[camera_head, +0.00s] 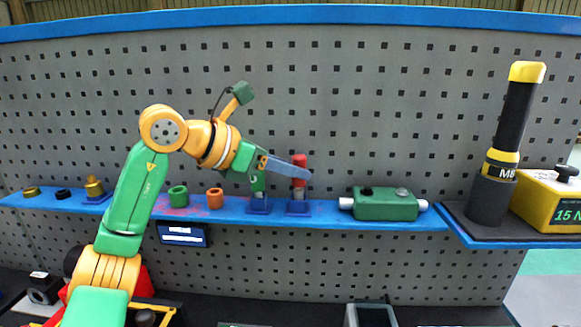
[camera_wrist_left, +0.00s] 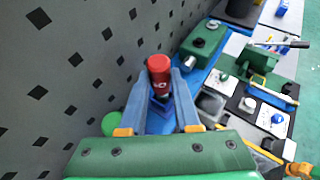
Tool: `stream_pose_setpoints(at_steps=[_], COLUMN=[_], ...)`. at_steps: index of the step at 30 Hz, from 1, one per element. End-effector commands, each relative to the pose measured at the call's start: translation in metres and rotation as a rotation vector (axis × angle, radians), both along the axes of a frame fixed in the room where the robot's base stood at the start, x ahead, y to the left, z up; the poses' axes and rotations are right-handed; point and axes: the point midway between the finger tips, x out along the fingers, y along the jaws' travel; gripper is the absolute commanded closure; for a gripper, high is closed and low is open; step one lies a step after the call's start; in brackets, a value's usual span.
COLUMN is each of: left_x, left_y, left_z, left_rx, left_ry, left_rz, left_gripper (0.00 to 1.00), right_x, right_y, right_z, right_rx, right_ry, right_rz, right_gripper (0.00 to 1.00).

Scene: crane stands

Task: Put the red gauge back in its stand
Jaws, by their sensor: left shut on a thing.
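The red gauge (camera_head: 299,159) stands upright at the shelf, with its red head above my left gripper's finger and a darker lower part below it. In the left wrist view the red gauge (camera_wrist_left: 158,68) is between the two blue fingers. My left gripper (camera_head: 303,172) is shut on it; its fingers also show in the wrist view (camera_wrist_left: 159,84). The blue stand (camera_head: 298,208) is directly below the gauge. I cannot tell whether the gauge's lower end is seated in it. A green gauge (camera_head: 258,184) sits in a similar blue stand (camera_head: 258,207) just left. My right gripper is not in view.
The blue shelf (camera_head: 330,217) runs along a grey pegboard (camera_head: 330,100). A green box with white ends (camera_head: 386,204) lies to the right. Orange (camera_head: 214,198) and green rings (camera_head: 178,196) stand left. A black-yellow tool (camera_head: 510,120) stands far right.

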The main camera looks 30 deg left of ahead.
Motion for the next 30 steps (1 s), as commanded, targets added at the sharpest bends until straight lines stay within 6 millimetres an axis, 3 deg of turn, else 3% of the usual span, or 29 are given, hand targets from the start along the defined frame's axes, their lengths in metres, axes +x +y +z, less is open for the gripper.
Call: stream_pose_setpoints(at_steps=[7,8,11,12,24,30], left_x=[0.0,0.0,0.0,0.0,0.0,-0.015], left_y=[0.0,0.0,0.0,0.0,0.0,0.008], left_z=[-0.012,-0.01,-0.01,-0.009,-0.009,0.001], left_rx=[-0.001,0.0,0.0,0.0,0.0,0.0], left_ry=[0.0,-0.001,-0.001,-0.001,0.0,-0.002], left_rz=[0.0,0.0,0.0,0.0,0.0,0.002], left_gripper=[1.0,0.64,0.37,0.34,0.34,0.34], right_x=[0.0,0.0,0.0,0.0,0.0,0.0], right_y=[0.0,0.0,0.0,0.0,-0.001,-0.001], right_z=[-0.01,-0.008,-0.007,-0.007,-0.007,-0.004], right_rx=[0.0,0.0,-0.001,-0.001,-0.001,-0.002], right_ry=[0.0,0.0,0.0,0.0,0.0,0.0], right_rz=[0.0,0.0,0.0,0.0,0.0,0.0], right_gripper=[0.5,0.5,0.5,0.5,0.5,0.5])
